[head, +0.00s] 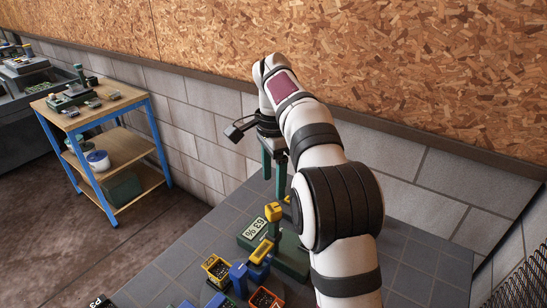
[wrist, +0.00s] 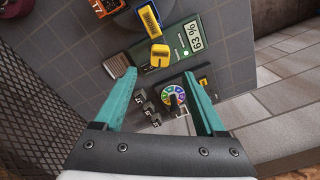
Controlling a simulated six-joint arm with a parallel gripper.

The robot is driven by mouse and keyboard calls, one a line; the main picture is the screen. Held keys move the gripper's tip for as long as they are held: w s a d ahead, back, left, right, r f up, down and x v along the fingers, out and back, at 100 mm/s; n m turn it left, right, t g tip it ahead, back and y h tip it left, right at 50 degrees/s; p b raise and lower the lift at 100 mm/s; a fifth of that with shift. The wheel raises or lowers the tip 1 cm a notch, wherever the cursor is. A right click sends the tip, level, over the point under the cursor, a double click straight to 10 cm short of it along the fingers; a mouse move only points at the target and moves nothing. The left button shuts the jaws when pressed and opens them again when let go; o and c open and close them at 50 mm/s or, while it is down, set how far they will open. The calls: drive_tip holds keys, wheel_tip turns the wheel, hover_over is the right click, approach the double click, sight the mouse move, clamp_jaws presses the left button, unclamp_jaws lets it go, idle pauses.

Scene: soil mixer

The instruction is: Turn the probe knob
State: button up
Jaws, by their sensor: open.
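A round dial with a multicoloured ring and a dark knob (wrist: 173,98) shows between my fingers in the wrist view; I take this as the probe knob, though its label is not readable. It sits on a dark panel beside a green unit (wrist: 168,50) with a "63 %" display (wrist: 193,36). In the head view the display (head: 255,228) shows, but my arm hides the dial. My gripper (wrist: 160,73) is open and empty, its teal fingers apart on either side of the dial in the picture. Contact is not visible. It also shows in the head view (head: 274,182).
A yellow bin (head: 216,270), a red bin (head: 265,299) and a blue part (head: 238,277) lie close by. Grey tabletop (head: 185,248) is clear to the left. A blue-legged bench (head: 118,105) stands further left.

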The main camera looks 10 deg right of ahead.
wheel_tip(320, 180, up, 8)
drive_tip(key=shift+f, duration=0.2)
drive_tip(key=s+n, duration=0.6)
drive_tip(key=s, duration=0.9)
drive_tip(key=s+a+f+n+y, duration=0.1)
drive_tip(key=s+f, duration=0.6)
drive_tip(key=s, duration=0.3)
drive_tip(key=s+a+f+n, duration=0.2)
drive_tip(key=s+f, duration=0.5)
drive_tip(key=s, duration=0.3)
drive_tip(key=shift+a+n+y, duration=0.15)
drive_tip(key=shift+n+y, duration=0.15)
drive_tip(key=shift+y, duration=0.1)
idle(0.7)
